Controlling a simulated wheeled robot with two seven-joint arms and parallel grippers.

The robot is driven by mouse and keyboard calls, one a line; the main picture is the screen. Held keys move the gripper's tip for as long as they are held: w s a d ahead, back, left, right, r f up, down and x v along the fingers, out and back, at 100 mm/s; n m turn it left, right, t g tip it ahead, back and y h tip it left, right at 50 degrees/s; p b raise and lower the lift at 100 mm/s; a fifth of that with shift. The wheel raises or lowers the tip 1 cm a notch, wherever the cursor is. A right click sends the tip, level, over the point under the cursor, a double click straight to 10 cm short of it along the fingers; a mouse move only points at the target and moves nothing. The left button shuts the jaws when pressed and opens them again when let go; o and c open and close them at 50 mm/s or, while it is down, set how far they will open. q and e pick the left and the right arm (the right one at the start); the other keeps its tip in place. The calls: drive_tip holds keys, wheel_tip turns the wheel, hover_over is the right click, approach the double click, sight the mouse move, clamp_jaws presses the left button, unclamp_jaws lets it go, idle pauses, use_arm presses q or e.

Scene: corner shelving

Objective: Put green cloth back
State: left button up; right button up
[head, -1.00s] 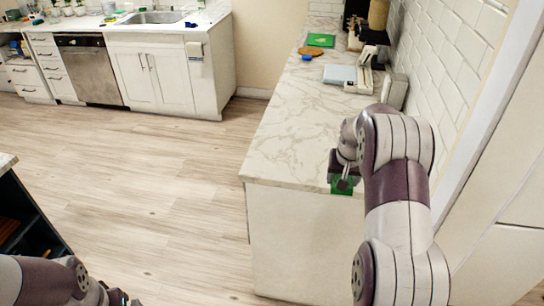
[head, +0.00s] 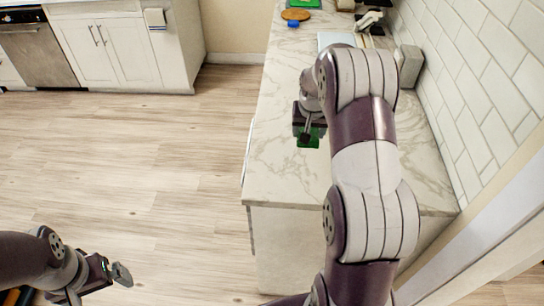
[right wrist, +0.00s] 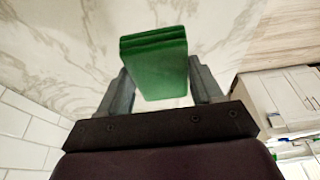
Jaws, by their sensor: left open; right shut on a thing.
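The green cloth (right wrist: 155,65), a folded block, is held between the two fingers of my right gripper (right wrist: 163,85) in the right wrist view. In the head view a small part of the green cloth (head: 309,138) shows at the tip of my right gripper (head: 308,128). It is over the near part of the marble counter (head: 276,170); I cannot tell whether it touches the top. My left gripper (head: 113,271) is low at the left over the floor, open and empty.
A green board (head: 304,3), a round wooden board (head: 296,15) and a blue item (head: 293,23) lie farther back on the counter. A grey box (head: 409,66) stands by the tiled wall (head: 480,80). The near left counter top is clear, and the wood floor (head: 150,160) is open.

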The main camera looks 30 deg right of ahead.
drive_tip(key=p, duration=0.1)
hover_over(281, 172)
drive_tip(key=s+d, duration=0.1)
drive_tip(key=s, duration=0.1)
drive_tip(key=x, duration=0.3)
drive_tip(key=shift+s+a+f, duration=0.1)
drive_tip(key=shift+s+a, duration=0.05)
drive_tip(key=shift+a, duration=0.05)
drive_tip(key=shift+w+a+f, duration=0.25)
drive_tip(key=shift+a+f, duration=0.15)
drive_tip(key=shift+f, duration=0.1)
drive_tip(key=shift+w+a+f, duration=0.3)
drive_tip(key=shift+a+f, duration=0.15)
drive_tip(key=shift+f, duration=0.05)
wheel_tip(281, 172, down, 3)
drive_tip(key=shift+s, duration=0.1)
drive_tip(key=shift+s+f, duration=0.15)
drive_tip(key=shift+f, duration=0.2)
use_arm(q)
drive_tip(key=shift+s+r, duration=0.85)
drive_tip(key=shift+r, duration=0.3)
drive_tip(key=shift+w+f, duration=0.1)
use_arm(e)
drive_tip(key=shift+f, duration=0.1)
drive_tip(key=o, duration=0.6)
drive_tip(key=shift+f, duration=0.1)
drive_tip(key=o, duration=0.4)
